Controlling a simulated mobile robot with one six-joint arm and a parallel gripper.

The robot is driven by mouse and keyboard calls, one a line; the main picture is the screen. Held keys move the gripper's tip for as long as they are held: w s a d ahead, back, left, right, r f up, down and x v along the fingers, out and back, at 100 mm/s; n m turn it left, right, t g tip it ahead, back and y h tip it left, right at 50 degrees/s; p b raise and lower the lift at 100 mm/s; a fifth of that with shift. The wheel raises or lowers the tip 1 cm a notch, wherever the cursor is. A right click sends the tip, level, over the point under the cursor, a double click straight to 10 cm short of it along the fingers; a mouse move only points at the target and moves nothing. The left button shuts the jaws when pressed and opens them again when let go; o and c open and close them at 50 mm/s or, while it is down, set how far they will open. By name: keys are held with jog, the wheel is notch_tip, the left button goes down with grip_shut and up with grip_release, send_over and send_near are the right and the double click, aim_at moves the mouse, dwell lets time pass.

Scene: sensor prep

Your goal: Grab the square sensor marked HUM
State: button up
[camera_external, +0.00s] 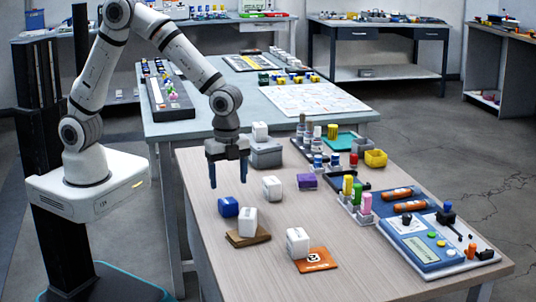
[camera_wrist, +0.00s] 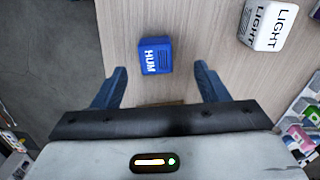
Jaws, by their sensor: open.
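The square sensor marked HUM is a small blue block (camera_wrist: 155,56) with white lettering, lying on the wooden table. In the wrist view it is ahead of my gripper (camera_wrist: 162,86), between the lines of the two blue fingers. In the external view the blue sensor (camera_external: 228,207) stands near the table's left edge. My gripper (camera_external: 228,172) hangs above the table there, fingers pointing down, apart and empty. A white block marked LIGHT (camera_wrist: 267,25) lies to the right of the blue sensor.
White blocks stand nearby: one (camera_external: 272,188) to the right, one (camera_external: 248,221) on a brown board, one (camera_external: 298,242) by an orange card (camera_external: 316,260). A purple block (camera_external: 307,181) lies farther right. A blue device (camera_external: 434,243) sits at the right. The front left tabletop is clear.

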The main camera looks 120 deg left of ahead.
aim_at(228, 200)
jog(key=f, duration=0.4)
jog(key=d+f, duration=0.1)
jog(key=f, duration=0.2)
jog(key=shift+w, duration=0.15)
jog(key=shift+c, duration=0.2)
jog(key=c, duration=1)
